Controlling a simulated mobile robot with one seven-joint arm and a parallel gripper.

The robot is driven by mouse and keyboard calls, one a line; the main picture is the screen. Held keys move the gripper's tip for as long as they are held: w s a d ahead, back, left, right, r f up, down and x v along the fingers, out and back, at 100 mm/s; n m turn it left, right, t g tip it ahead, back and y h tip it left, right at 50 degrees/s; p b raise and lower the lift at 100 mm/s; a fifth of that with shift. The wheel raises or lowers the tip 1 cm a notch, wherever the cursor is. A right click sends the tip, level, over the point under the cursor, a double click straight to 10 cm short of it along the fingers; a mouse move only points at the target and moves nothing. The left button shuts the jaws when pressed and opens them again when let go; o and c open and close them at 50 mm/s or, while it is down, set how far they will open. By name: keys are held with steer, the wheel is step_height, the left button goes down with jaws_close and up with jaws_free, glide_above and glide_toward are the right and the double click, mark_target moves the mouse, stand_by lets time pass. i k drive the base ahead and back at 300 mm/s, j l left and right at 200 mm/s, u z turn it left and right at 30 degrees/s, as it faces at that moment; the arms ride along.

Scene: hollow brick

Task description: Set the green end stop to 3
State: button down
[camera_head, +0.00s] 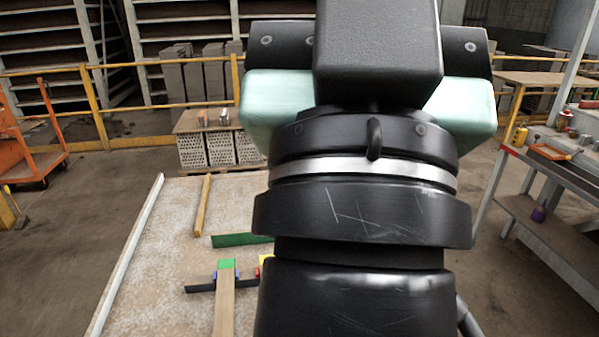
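A dark rail (202,288) lies crosswise on the speckled table, with small blue (215,275) and red (257,271) pieces by it. A light wooden bar (224,306) crosses over the rail, with a small green block (227,264) at its far end. A longer green strip (241,240) lies farther back, partly behind my arm. I cannot tell which green piece is the end stop, and no numbers are legible. A yellow piece (266,260) shows at my arm's edge. My black arm fills the centre; my gripper's fingertips are hidden, and no grasp shows.
The speckled table (160,285) has a white rail (130,250) along its left edge and a wooden strip (203,205) lying farther back. A stack of perforated bricks (205,149) stands beyond. A workbench (555,165) is at the right, an orange cart (30,150) at the left.

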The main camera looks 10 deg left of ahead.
mark_target(243, 237)
steer(key=i+j, duration=0.45)
steer(key=i, duration=0.2)
steer(key=i+j, duration=0.45)
steer(key=i, duration=0.25)
steer(key=i+j, duration=0.5)
steer(key=i, duration=0.15)
steer(key=l+z, duration=0.05)
